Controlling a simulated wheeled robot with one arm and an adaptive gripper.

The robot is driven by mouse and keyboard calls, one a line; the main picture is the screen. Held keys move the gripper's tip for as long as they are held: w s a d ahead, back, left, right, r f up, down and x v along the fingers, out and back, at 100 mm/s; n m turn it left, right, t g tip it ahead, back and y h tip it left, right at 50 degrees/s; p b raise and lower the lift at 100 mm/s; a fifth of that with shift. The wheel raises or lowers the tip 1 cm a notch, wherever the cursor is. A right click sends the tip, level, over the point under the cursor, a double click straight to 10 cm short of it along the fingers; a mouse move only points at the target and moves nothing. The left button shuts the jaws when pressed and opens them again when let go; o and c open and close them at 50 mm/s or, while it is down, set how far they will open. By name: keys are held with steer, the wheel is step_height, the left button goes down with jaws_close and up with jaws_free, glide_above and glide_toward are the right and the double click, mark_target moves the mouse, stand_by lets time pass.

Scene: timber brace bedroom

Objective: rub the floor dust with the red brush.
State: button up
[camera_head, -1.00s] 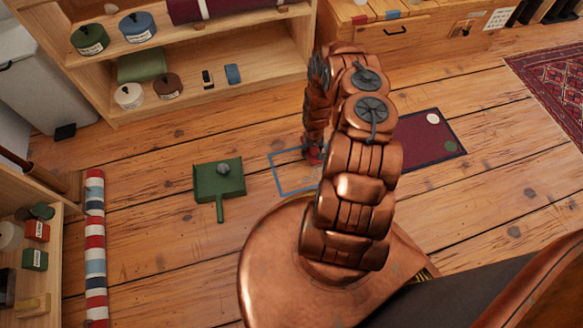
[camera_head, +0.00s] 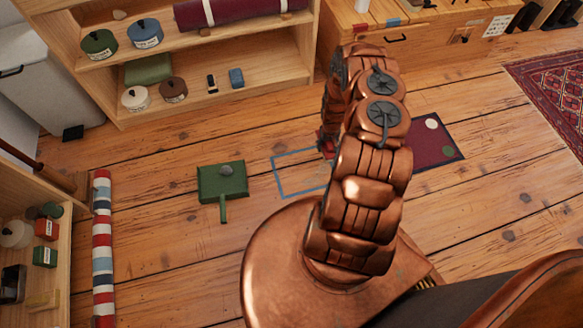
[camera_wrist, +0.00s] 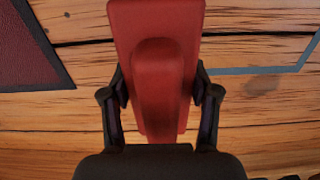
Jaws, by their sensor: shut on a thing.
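The red brush (camera_wrist: 155,22) fills the middle of the wrist view, over the plank floor. My gripper (camera_wrist: 160,94) is shut on it, one dark finger on each side. In the head view a small red part of the brush (camera_head: 325,145) shows at the far side of my arm, which hides most of it and the gripper. A blue rectangle outline (camera_head: 279,176) lies on the floor beside the brush. Inside the outline, in the wrist view, is a faint dark smudge (camera_wrist: 262,85), perhaps the dust or a shadow. I cannot tell whether the bristles touch the floor.
A green dustpan (camera_head: 209,188) with a grey lump on it lies left of the outline. A dark red mat (camera_head: 432,150) lies right of my arm. A striped roll (camera_head: 103,250) lies at the left by a low shelf. A wooden shelf (camera_head: 250,88) stands behind.

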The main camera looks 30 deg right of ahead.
steer(key=shift+r+p, duration=1.55)
steer(key=shift+r, duration=0.6)
